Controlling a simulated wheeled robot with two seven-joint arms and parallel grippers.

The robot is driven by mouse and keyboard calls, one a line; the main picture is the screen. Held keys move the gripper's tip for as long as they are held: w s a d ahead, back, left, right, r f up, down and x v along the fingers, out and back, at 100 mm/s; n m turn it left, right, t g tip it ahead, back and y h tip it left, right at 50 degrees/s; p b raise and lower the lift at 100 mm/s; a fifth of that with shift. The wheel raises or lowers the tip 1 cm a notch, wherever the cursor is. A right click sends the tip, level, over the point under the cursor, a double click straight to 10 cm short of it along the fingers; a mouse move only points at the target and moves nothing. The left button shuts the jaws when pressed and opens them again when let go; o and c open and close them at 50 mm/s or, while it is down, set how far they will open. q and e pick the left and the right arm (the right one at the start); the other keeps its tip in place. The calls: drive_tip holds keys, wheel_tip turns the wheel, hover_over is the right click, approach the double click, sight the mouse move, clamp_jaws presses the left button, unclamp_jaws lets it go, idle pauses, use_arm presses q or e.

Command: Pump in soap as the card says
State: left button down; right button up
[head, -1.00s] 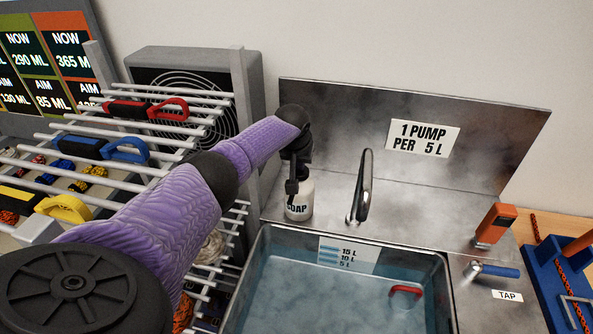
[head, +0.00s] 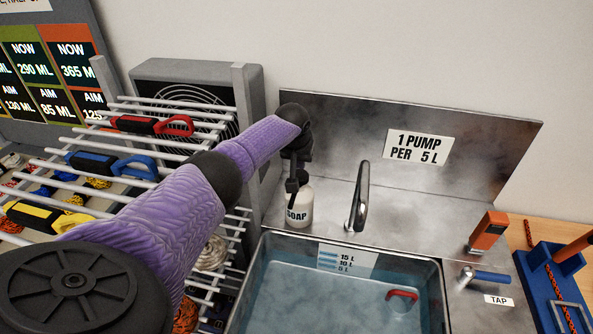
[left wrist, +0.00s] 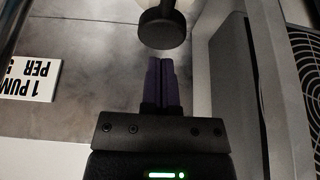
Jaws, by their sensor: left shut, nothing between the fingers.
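The white soap bottle (head: 299,208), labelled SOAP, stands on the steel counter behind the sink. My left gripper (head: 291,196) is shut and empty, pointing down at the bottle's upper left and covering part of its top in the head view. In the left wrist view, the shut fingers (left wrist: 162,70) are close to the round black pump head (left wrist: 162,26); contact cannot be told. The card (head: 418,146) on the backsplash reads "1 PUMP PER 5 L". The sink's gauge (head: 346,260) has 15, 10 and 5 L marks; water (head: 335,300) stands around the lower marks. My right gripper is out of view.
A curved faucet (head: 359,200) stands right of the bottle. The tap lever (head: 488,277) and an orange device (head: 487,232) are farther right. A wire rack (head: 150,140) with carabiners and a fan (head: 195,85) stand left. A red-handled item (head: 402,294) is in the sink.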

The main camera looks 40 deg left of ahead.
sight(299, 175)
use_arm(q)
drive_tip(key=shift+f+b, duration=1.35)
drive_tip(key=shift+f, duration=0.55)
drive_tip(key=shift+r+p, duration=1.85)
drive_tip(key=shift+r, duration=0.05)
wheel_tip(299, 175, up, 6)
drive_tip(key=p, duration=0.6)
